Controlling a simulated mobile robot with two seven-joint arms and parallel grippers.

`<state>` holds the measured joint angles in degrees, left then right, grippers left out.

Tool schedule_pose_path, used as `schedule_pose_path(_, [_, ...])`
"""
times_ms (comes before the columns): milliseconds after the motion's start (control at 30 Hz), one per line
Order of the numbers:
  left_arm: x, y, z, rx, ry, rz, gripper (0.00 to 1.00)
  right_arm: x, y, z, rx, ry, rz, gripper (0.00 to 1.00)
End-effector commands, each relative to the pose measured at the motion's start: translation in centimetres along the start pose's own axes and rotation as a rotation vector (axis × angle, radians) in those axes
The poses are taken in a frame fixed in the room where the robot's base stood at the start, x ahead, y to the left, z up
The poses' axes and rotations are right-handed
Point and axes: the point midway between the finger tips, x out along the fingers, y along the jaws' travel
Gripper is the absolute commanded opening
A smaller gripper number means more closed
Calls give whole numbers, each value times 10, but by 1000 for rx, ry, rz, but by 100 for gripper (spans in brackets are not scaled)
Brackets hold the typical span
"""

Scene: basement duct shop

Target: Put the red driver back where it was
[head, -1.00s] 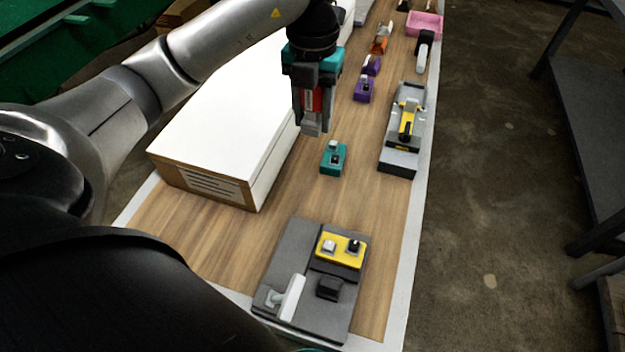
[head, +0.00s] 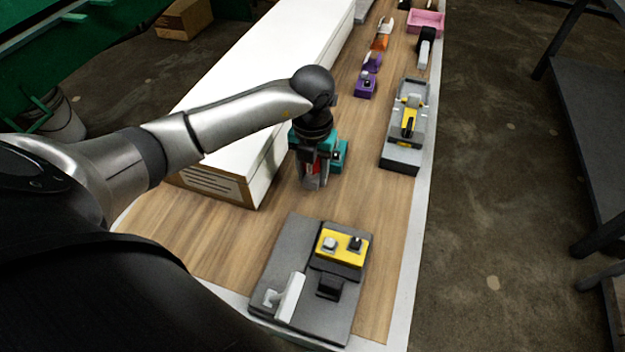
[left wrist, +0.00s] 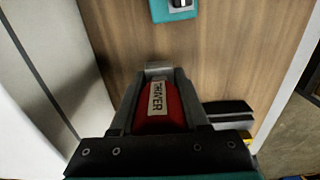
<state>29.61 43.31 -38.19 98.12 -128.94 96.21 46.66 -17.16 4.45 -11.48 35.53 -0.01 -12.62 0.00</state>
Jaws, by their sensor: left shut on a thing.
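The red driver (head: 310,168) is held in my left gripper (head: 314,184), mostly covered by the fingers in the head view. In the left wrist view the driver (left wrist: 160,108) shows as a red body with a white label, between the two grey fingers of the shut gripper (left wrist: 158,70). The gripper points down, low over the wooden bench top (head: 215,228), beside the long white case. I cannot tell whether the driver touches the bench. My right gripper is not in view.
The white case (head: 245,75) is on the left. A dark grey board (head: 277,250) with a yellow switch block (head: 343,248) lies in front. A grey fixture (head: 403,155) stands right. Bare wood lies between.

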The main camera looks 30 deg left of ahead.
Motion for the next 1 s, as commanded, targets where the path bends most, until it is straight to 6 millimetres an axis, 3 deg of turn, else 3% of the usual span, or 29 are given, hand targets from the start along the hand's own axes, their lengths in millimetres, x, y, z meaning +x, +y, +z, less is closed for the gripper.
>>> schedule_pose_path(133, [24, 0, -1, -1, 3, 0, 0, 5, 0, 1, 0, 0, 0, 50])
schedule_pose_path(533, [29, 0, 0, 0, -1, 0, 0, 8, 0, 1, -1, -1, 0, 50])
schedule_pose_path(567, [28, 0, 0, 0, 0, 0, 48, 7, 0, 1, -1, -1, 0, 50])
schedule_pose_path(800, [28, 0, 0, 0, 0, 0, 75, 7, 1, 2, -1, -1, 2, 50])
schedule_pose_path(1000, [27, 0, 0, 0, 0, 0, 75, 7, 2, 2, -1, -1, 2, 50])
